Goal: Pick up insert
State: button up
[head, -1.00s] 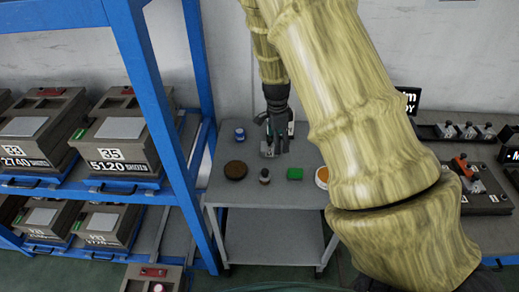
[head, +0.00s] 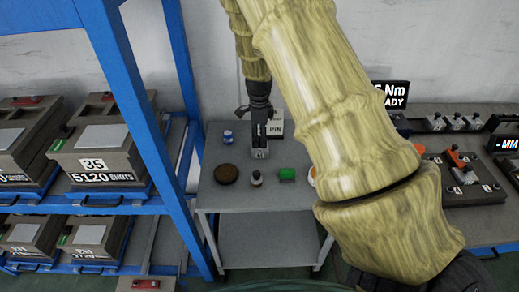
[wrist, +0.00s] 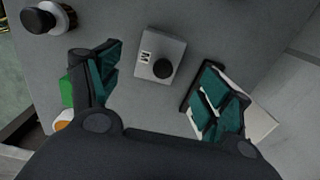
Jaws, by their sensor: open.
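A small grey block with a black round knob and a letter mark (wrist: 164,50) lies on the grey table. I take it as the insert, but no label confirms this. It also shows in the head view (head: 260,153), just below my gripper (head: 259,143). In the wrist view my gripper (wrist: 155,95) is open, its two dark green padded fingers apart. The block lies beyond and between the fingertips, apart from both. A white PIN sign (head: 274,129) stands behind the gripper; in the wrist view the right finger partly covers it.
On the table are a black-topped metal cylinder (head: 256,178), a green block (head: 287,174), a brown disc (head: 226,174) and a blue-and-white item (head: 228,137). A blue rack (head: 160,115) stands left. A bench with fixtures (head: 472,190) stands right.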

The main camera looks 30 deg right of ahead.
jog(key=shift+s+f+p, duration=0.1)
jog(key=shift+f+p, duration=0.5)
jog(key=shift+f, duration=1.6)
jog(key=c, duration=1.6)
